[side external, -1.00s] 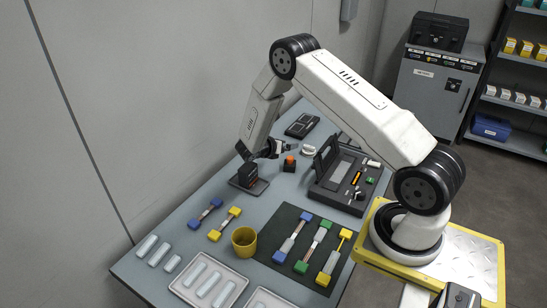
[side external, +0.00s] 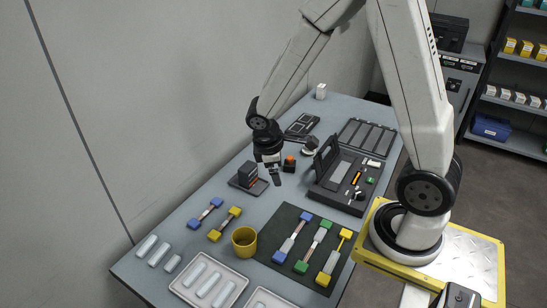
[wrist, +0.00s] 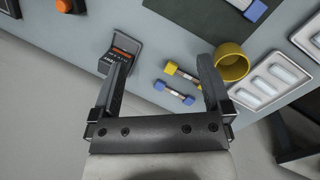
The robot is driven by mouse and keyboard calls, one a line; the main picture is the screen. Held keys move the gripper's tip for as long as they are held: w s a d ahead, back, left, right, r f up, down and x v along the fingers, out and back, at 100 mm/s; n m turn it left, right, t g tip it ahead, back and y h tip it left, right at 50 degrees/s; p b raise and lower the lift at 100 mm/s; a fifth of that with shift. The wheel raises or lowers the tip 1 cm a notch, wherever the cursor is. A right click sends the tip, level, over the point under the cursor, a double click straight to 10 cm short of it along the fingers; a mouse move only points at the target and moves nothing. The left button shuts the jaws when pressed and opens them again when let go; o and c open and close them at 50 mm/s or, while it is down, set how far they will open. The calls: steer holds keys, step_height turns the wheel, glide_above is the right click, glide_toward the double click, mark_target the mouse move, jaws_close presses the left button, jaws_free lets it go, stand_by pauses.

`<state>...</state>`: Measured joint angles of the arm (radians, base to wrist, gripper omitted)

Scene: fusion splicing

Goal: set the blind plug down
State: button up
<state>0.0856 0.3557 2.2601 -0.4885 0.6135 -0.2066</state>
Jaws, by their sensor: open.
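My gripper (side external: 273,174) points down above the table, beside a small black device with an orange stripe (side external: 248,174) on a dark base. In the wrist view my gripper (wrist: 163,64) has its two fingers wide apart, with nothing between them. The black device (wrist: 123,48) shows there behind the left finger, partly covered. I cannot make out which thing is the blind plug; nothing clearly recognisable as one shows. A small black block with an orange top (side external: 289,163) stands just right of my gripper.
An open black case (side external: 335,190) lies to the right. A yellow cup (side external: 244,241), blue-ended (side external: 205,214) and yellow-ended (side external: 225,223) pieces, a dark mat (side external: 265,252) with several coloured-end pieces and a white tray (side external: 235,277) lie nearer.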

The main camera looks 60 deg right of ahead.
steer(key=s+a+r+m+t+y, duration=0.3)
steer(key=s+a+r+m, duration=0.1)
steer(key=a+m, duration=0.2)
steer(key=shift+s+a, duration=0.15)
steer(key=shift+a, duration=0.65)
stand_by(0.5)
